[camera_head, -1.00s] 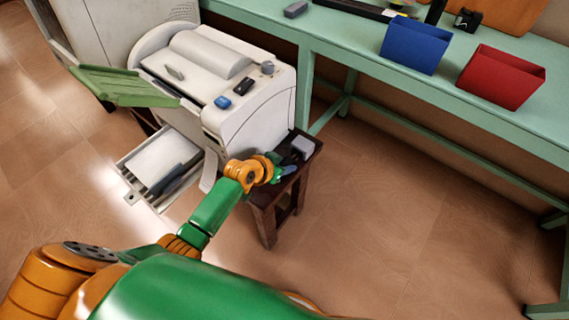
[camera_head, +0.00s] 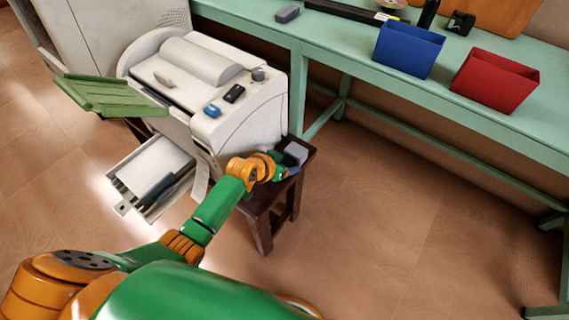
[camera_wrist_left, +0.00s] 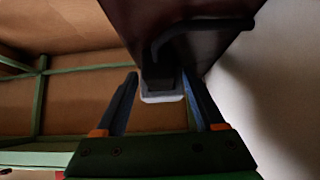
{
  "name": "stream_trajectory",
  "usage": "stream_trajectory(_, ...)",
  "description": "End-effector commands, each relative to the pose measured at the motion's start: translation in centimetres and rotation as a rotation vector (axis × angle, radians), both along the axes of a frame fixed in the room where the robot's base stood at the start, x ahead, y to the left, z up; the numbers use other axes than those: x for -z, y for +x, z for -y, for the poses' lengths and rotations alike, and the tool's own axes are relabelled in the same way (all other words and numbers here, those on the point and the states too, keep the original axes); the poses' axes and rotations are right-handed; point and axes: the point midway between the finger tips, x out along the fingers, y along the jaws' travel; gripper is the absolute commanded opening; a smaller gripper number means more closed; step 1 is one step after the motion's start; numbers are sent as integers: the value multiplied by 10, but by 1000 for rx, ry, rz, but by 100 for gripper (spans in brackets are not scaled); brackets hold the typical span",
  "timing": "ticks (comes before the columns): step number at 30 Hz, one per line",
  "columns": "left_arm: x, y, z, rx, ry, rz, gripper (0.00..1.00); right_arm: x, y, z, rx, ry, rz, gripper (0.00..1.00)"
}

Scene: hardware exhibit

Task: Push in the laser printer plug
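The white laser printer (camera_head: 235,115) stands on a dark wooden stand (camera_head: 262,212) in the head view. A light grey block (camera_head: 296,152) sits at the stand's right end, beside my left gripper (camera_head: 284,171). In the left wrist view, a dark plug-like piece with a pale grey end (camera_wrist_left: 162,92) lies between the two fingers of my left gripper (camera_wrist_left: 159,76). The fingers are apart, with a visible gap on the left side. A dark cable (camera_wrist_left: 200,28) curves above it. The socket cannot be made out. My right gripper is not in view.
A green table (camera_head: 500,118) with a blue bin (camera_head: 408,50) and a red bin (camera_head: 494,80) runs along the back right. The printer's paper tray (camera_head: 155,175) and green flap (camera_head: 108,95) stick out. Floor right of the stand is clear.

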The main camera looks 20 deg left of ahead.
Motion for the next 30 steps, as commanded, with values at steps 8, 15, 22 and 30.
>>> stream_trajectory(8,-4,-3,-1,0,1,-3,70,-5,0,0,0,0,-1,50)
stream_trajectory(15,-42,-36,-13,1,2,-3,70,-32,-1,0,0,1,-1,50)
stream_trajectory(22,-50,-48,-17,1,0,-2,70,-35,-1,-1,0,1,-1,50)
stream_trajectory(30,-49,-47,-17,1,0,-2,70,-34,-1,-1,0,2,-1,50)
